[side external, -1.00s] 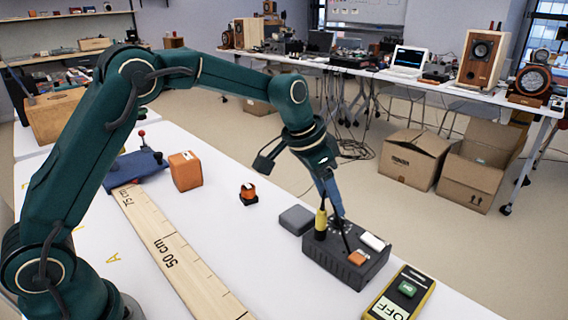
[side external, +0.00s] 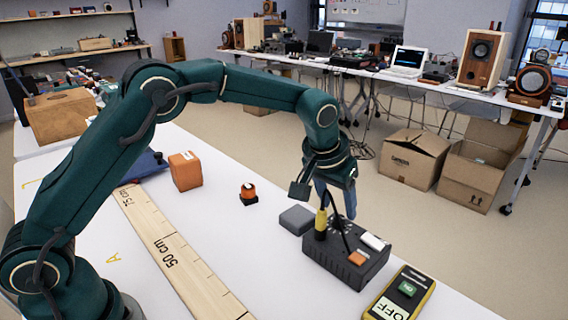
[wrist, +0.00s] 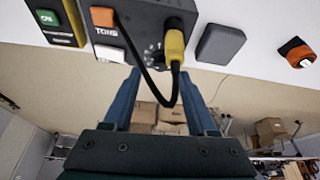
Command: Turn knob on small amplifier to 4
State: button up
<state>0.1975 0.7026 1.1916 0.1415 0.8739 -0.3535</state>
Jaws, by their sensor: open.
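The small amplifier (side external: 335,268) is a dark grey box on the white table. It has an orange switch (side external: 357,258), a white switch (side external: 374,242) and a yellow plug (side external: 321,224) with a black cable. In the wrist view, the amplifier (wrist: 142,14) is at the top, with the dark knob (wrist: 154,57) and white dial marks beside the yellow plug. The cable and plug partly cover the dial, and I cannot read the setting. My gripper (side external: 337,205) has two blue fingers, spread apart and empty, at the amplifier's far side. In the wrist view, the fingers point toward the dial.
A grey block (side external: 297,219) sits beside the amplifier. A yellow device (side external: 400,295) with a green switch is on its right. A small orange-topped knob (side external: 249,193), an orange box (side external: 185,171) and a wooden ruler (side external: 175,245) are to the left.

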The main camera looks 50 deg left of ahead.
aim_at(340, 216)
jog(key=shift+x, duration=1.85)
grip_shut()
jog(key=shift+m, duration=0.3)
